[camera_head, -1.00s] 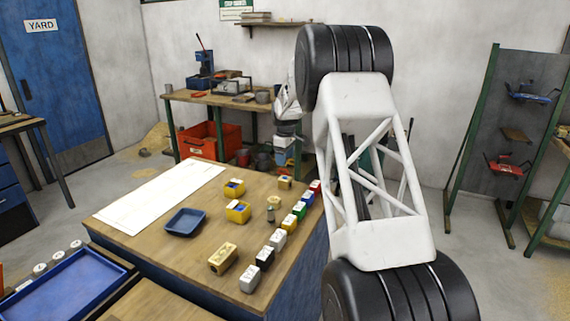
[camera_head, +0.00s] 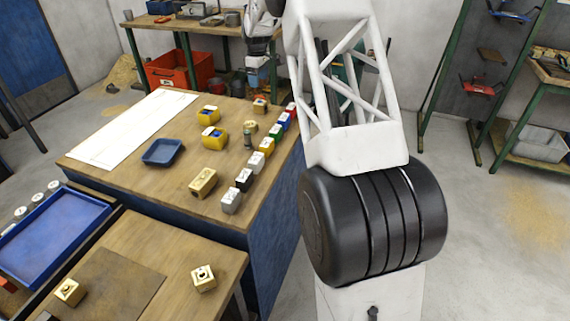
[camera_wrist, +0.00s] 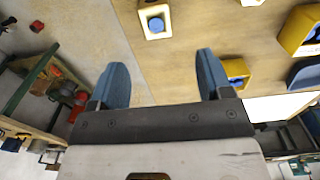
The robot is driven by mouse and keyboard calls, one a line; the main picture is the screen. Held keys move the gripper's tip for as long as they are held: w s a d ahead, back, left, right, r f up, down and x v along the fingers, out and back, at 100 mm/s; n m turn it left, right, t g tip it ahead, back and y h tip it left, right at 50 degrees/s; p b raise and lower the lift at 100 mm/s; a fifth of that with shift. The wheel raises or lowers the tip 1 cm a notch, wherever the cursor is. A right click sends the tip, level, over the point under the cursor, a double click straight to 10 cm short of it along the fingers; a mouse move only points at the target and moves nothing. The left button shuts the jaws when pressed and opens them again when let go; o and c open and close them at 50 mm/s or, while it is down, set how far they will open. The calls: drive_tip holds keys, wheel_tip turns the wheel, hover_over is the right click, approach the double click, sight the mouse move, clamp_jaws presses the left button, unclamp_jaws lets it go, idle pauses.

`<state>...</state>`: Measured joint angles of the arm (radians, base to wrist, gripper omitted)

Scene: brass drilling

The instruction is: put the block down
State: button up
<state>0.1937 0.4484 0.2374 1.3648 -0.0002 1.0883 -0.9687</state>
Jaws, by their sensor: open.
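My gripper (camera_wrist: 161,82) is open in the wrist view, its two blue fingers spread with nothing between them. A brass-coloured block (camera_wrist: 154,21) with a pale face and a round blue mark lies on the wooden table, beyond the fingertips and apart from them. In the head view a small brass block (camera_head: 260,106) stands near the table's far right edge; it looks like the same one. Other brass blocks are a longer one (camera_head: 203,183) at the table's front and two (camera_head: 204,278) (camera_head: 69,291) on the nearer bench. I cannot tell which block the task names.
Yellow bins (camera_head: 213,137) and a blue tray (camera_head: 162,152) stand on the table (camera_head: 125,180). A row of coloured blocks (camera_head: 244,179) runs along its right edge. A white sheet (camera_head: 135,128) covers the left side.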

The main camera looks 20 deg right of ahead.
drive_tip(key=s+a+r+m, duration=0.1)
drive_tip(key=s+a+r, duration=0.35)
drive_tip(key=s, duration=0.65)
drive_tip(key=s+a+r+m+t, duration=0.15)
drive_tip(key=s+a+r, duration=0.35)
drive_tip(key=s, duration=0.5)
drive_tip(key=s+a+r+m, duration=0.25)
drive_tip(key=s+r, duration=0.45)
drive_tip(key=s, duration=0.4)
drive_tip(key=s+a+f+m, duration=0.2)
drive_tip(key=s+a+f, duration=0.1)
drive_tip(key=s, duration=1.4)
drive_tip(key=s+a+f+m+t, duration=0.1)
drive_tip(key=s+a+f+m, duration=0.1)
drive_tip(key=s, duration=1.5)
drive_tip(key=shift+a+f, duration=0.65)
drive_tip(key=shift+a, duration=0.05)
